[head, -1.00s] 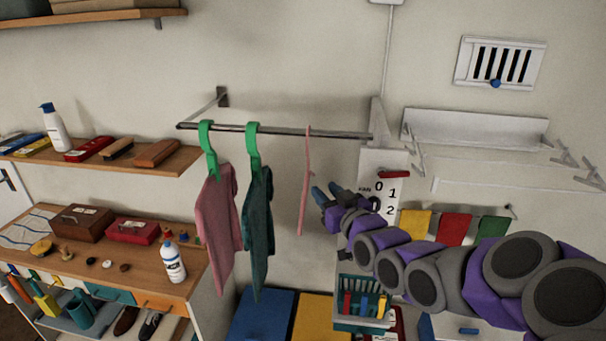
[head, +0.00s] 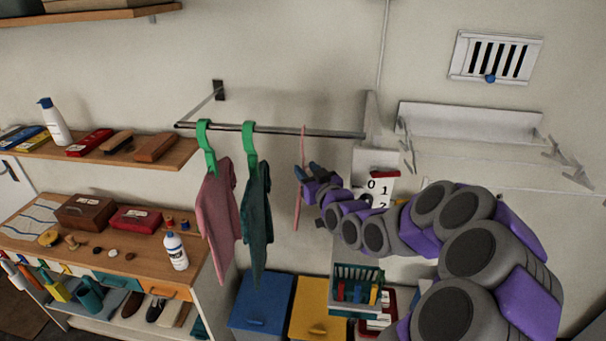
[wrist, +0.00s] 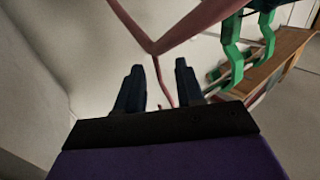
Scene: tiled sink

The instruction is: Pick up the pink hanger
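The pink hanger (head: 297,205) hangs empty from the metal rail (head: 310,132), to the right of two green hangers with clothes. My gripper (head: 307,172) is at the hanger's right side, at about the middle of its height. In the wrist view the pink hanger (wrist: 152,45) crosses just beyond the fingertips, its arms meeting in a V with a thin part running down between the fingers. My gripper (wrist: 158,72) is open there, with a clear gap between its dark fingers. Whether a finger touches the hanger I cannot tell.
A pink garment (head: 218,212) and a teal garment (head: 256,225) hang on green hangers left of the pink one. A white calendar (head: 378,188) is on the wall behind my arm. Blue (head: 262,303) and yellow (head: 318,308) bins stand below.

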